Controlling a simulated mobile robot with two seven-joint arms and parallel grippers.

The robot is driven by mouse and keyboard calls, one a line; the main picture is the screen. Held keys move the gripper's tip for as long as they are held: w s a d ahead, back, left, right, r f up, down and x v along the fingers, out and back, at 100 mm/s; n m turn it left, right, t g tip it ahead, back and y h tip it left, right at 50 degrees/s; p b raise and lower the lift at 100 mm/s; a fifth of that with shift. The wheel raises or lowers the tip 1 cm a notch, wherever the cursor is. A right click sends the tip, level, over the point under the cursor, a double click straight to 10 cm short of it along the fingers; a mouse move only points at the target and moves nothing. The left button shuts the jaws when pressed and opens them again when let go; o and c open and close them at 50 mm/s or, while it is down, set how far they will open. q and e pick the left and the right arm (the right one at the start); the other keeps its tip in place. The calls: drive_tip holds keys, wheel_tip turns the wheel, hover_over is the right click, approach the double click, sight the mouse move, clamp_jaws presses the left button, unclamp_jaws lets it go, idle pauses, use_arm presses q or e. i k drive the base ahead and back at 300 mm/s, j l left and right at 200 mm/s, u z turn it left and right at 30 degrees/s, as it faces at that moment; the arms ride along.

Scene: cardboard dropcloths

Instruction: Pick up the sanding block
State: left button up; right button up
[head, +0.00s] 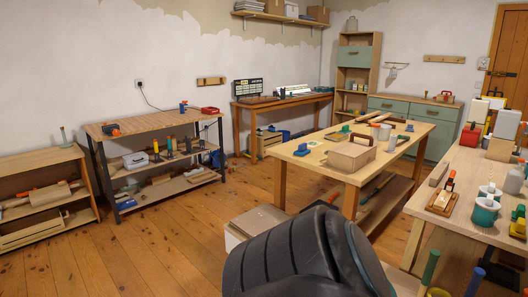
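I cannot clearly pick out the sanding block. A small blue block-like thing (301,150) lies on the left end of the light wooden table (322,177) in the middle of the room. A small green one (345,129) lies farther back on the same table. Both are too small to tell whether either is a sanding block. Neither of my grippers is in view. A large dark rounded part, probably of my own arm, fills the bottom middle and hides the floor and the near table legs.
A wooden box with a handle (350,155) stands on the middle table. The right table (455,230) holds teal mugs (485,212) and a wooden brush-like tool (442,201). A workbench (150,122) and a low shelf (38,160) stand at left. The left floor (150,250) is clear.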

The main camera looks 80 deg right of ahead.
sight(302, 151)
drive_tip(key=z, duration=2.9)
drive_tip(key=i+j+u, duration=0.25)
drive_tip(key=u, duration=0.15)
drive_tip(key=i+j+u, duration=0.1)
drive_tip(key=i+u, duration=0.7)
drive_tip(key=i+j+u, duration=0.1)
drive_tip(key=i+u, duration=0.15)
drive_tip(key=i, duration=0.4)
drive_tip(key=i+u, duration=0.25)
drive_tip(key=i, duration=0.4)
drive_tip(key=i+z, duration=0.2)
drive_tip(key=i, duration=1.15)
drive_tip(key=i+z, duration=0.4)
drive_tip(key=i, duration=0.2)
drive_tip(key=i+j+z, duration=0.2)
drive_tip(key=i+z, duration=0.2)
drive_tip(key=i, duration=0.15)
